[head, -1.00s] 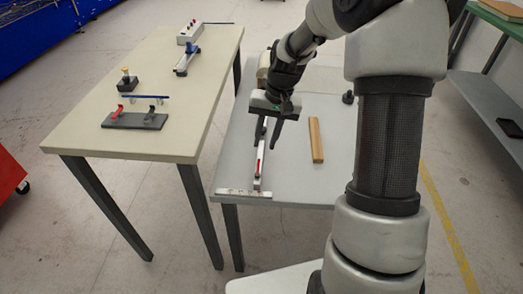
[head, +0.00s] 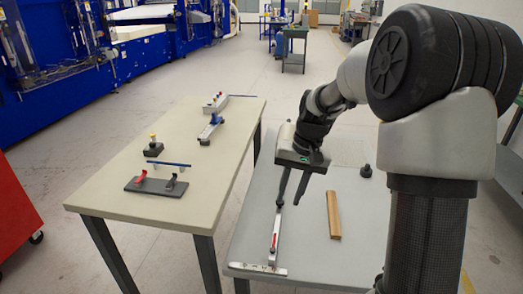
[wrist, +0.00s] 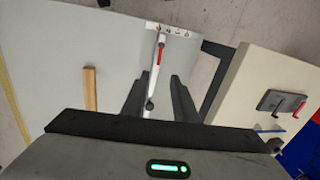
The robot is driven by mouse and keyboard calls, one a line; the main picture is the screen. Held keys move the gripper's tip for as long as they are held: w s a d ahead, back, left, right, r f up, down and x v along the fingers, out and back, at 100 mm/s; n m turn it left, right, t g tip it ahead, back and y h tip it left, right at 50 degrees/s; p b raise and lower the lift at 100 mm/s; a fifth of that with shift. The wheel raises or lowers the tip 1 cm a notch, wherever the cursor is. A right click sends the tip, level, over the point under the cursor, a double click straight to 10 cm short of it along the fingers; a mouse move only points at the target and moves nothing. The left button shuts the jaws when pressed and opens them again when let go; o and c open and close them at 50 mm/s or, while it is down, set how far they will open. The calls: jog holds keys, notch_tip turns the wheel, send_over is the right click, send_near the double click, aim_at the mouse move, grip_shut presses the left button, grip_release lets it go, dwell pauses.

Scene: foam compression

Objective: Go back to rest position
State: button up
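My gripper (head: 289,205) is over the grey table (head: 355,190), with its two dark fingers pointing down. In the wrist view my gripper (wrist: 159,78) has its fingers clearly apart, with nothing held between them. A slim metal rail with a red part (head: 275,240) lies on the grey table below and in front of the fingers. It shows past the fingertips in the wrist view (wrist: 160,58). The fingers look apart from the rail, but the exact height is hard to tell.
A wooden bar (head: 333,215) lies right of the rail, and a small black knob (head: 366,171) stands behind. The beige table (head: 105,195) at left holds a dark clamp base (head: 155,187), a blue-white device (head: 211,130) and a button box (head: 215,104). A red cabinet (head: 25,205) stands far left.

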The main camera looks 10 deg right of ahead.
jog(key=s+a+r+n+t+h, duration=0.15)
jog(key=s+r, duration=0.25)
jog(key=s, duration=0.4)
jog(key=s+r+t, duration=0.2)
jog(key=s+r, duration=0.3)
jog(key=s, duration=0.3)
jog(key=s+a+r+n+t+h, duration=0.15)
jog(key=s+r, duration=0.25)
jog(key=s, duration=0.4)
notch_tip(320, 180, up, 15)
jog(key=p, duration=1.5)
jog(key=shift+y, duration=0.4)
jog(key=shift+r, duration=0.1)
